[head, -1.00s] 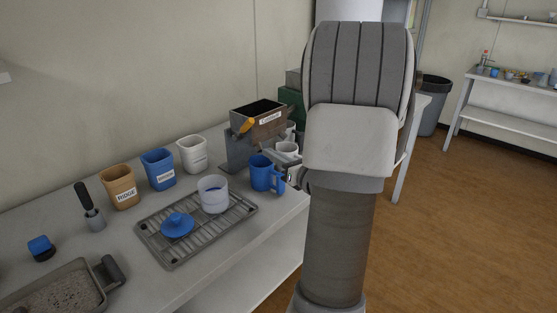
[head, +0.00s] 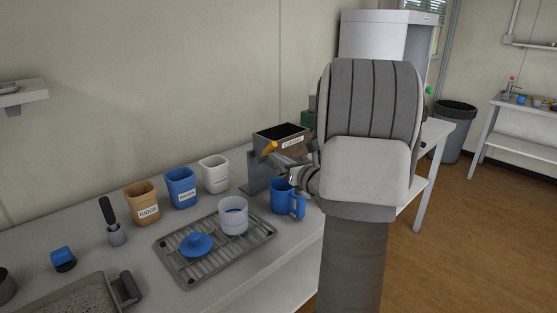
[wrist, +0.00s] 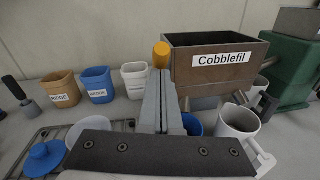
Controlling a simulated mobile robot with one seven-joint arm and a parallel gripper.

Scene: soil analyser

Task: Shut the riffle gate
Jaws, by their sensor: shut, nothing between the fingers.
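The riffle box (head: 262,142) is a brown open-topped hopper with a "Cobblefil" label, standing toward the back of the bench; it is large in the wrist view (wrist: 192,70). An orange-tipped handle (head: 270,148), probably the gate's lever, sticks out at its front left. In the wrist view the orange tip (wrist: 161,54) shows just beyond my fingertips. My gripper (wrist: 162,78) is shut and empty, its fingers together beside the box's left front. In the head view my gripper (head: 282,160) is close to the handle; I cannot tell whether they touch. The gate itself is hidden.
A blue mug (head: 284,199) stands below my gripper, and a white mug (wrist: 238,122) is to its right. Brown, blue and white cups (head: 215,174) line the wall. A wire rack (head: 178,270) holds a white pot and blue lid. A green machine (wrist: 292,68) is behind right.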

